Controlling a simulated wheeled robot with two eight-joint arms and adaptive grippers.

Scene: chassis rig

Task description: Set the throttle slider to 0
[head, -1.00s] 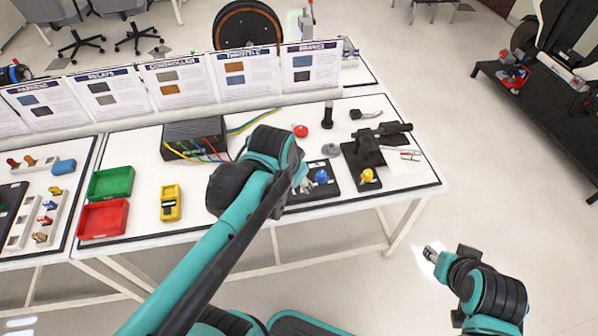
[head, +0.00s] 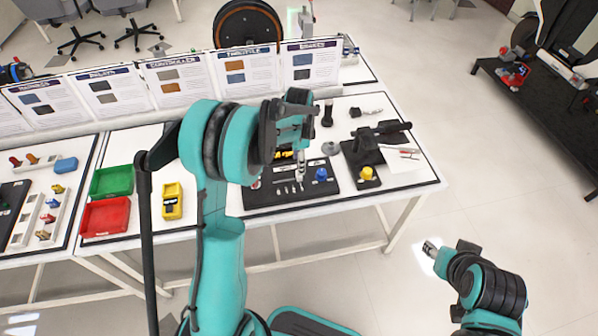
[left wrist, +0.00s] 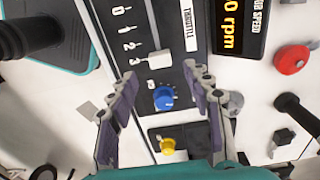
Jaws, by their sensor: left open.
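The throttle slider's pale handle (left wrist: 159,59) shows in the left wrist view on a dark panel (left wrist: 172,15) marked THROTTLE. It sits beside the low end of the printed scale, near the 3, with the 0 farther up. My left gripper (left wrist: 160,74) is open and empty, its two fingertips on either side of and just below the handle in that view. I cannot tell its height above the panel. In the head view, my left gripper (head: 300,160) is over the panel (head: 262,200). My right gripper (head: 430,248) is off the table; its jaws are too small to read.
A blue knob (left wrist: 163,98) and a yellow knob (left wrist: 167,144) lie below the slider in the left wrist view. A red button (left wrist: 291,60) and an rpm display (left wrist: 235,14) are to the right. Red (head: 105,217) and green (head: 112,182) bins stand at the table's left.

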